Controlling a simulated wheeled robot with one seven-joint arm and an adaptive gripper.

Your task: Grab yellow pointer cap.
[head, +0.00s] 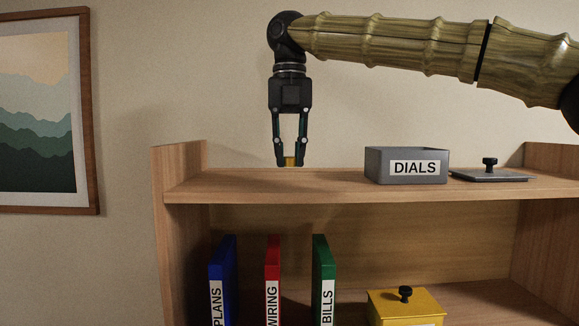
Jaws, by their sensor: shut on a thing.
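The yellow pointer cap (290,161) is a small yellow piece between my fingertips, low over the top board of the wooden shelf. My gripper (290,158) points straight down and is shut on it. The fingers hide most of the cap. I cannot tell whether the cap touches the board or hangs just above it.
A grey box labelled DIALS (406,166) stands open on the top board (250,185), right of my gripper. Its grey lid (492,176) with a black knob lies farther right. Blue, red and green binders and a yellow box (405,307) stand below. The top board's left part is clear.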

